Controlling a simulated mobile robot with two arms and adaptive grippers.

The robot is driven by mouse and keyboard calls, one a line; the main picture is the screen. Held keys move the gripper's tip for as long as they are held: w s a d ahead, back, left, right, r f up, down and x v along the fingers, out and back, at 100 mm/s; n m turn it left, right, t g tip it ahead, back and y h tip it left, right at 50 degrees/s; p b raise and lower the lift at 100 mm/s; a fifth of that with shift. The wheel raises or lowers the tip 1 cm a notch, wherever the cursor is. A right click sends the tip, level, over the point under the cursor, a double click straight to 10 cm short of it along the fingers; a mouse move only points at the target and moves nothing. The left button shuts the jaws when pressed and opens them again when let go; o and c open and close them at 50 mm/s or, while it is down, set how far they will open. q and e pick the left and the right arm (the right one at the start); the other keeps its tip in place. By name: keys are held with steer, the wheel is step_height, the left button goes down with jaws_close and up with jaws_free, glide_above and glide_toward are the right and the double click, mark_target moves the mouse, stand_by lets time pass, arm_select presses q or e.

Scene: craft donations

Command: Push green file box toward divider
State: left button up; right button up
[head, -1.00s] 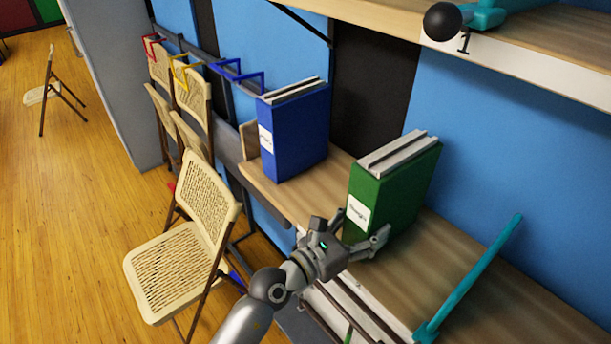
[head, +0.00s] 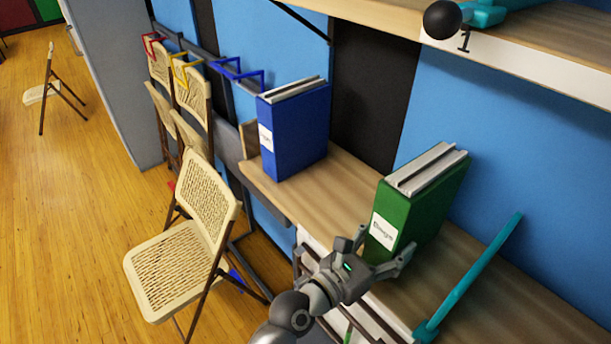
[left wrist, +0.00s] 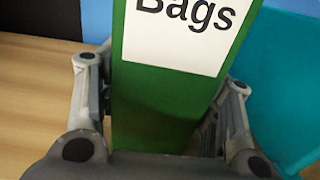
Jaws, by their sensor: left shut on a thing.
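The green file box (head: 422,207) stands upright on the wooden shelf in the head view, its white label facing my left gripper. My left gripper (head: 385,252) is shut on the lower part of the box, one finger on each side. In the left wrist view, the green box (left wrist: 155,110) fills the middle between the fingers, with the label "Bags" above. The teal divider (head: 472,275) stands on the shelf to the right of the box, with a gap of bare shelf between them. It also shows as a teal surface (left wrist: 295,85) at the right in the left wrist view. My right gripper is not in view.
A blue file box (head: 294,130) stands on the shelf to the left. Bare shelf (head: 322,195) lies between the two boxes. An upper shelf (head: 540,60) with a black ball overhangs at the top right. Folding chairs (head: 185,255) stand at the left.

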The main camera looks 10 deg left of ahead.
arm_select(q)
steer(key=shift+s+d+f, duration=0.1)
steer(key=shift+s+d, duration=0.75)
steer(key=shift+d, duration=0.2)
steer(key=shift+s+d+f, duration=0.1)
steer(key=shift+s+d, duration=0.7)
steer(key=shift+d, duration=0.25)
steer(key=shift+s+d, duration=0.85)
steer(key=shift+d, duration=0.2)
steer(key=o, duration=0.9)
steer(key=shift+c, duration=0.2)
steer(key=shift+o, duration=0.5)
steer(key=shift+d+r, duration=0.15)
steer(key=shift+w, duration=0.1)
steer(key=shift+r, duration=0.1)
steer(key=v, duration=1.3)
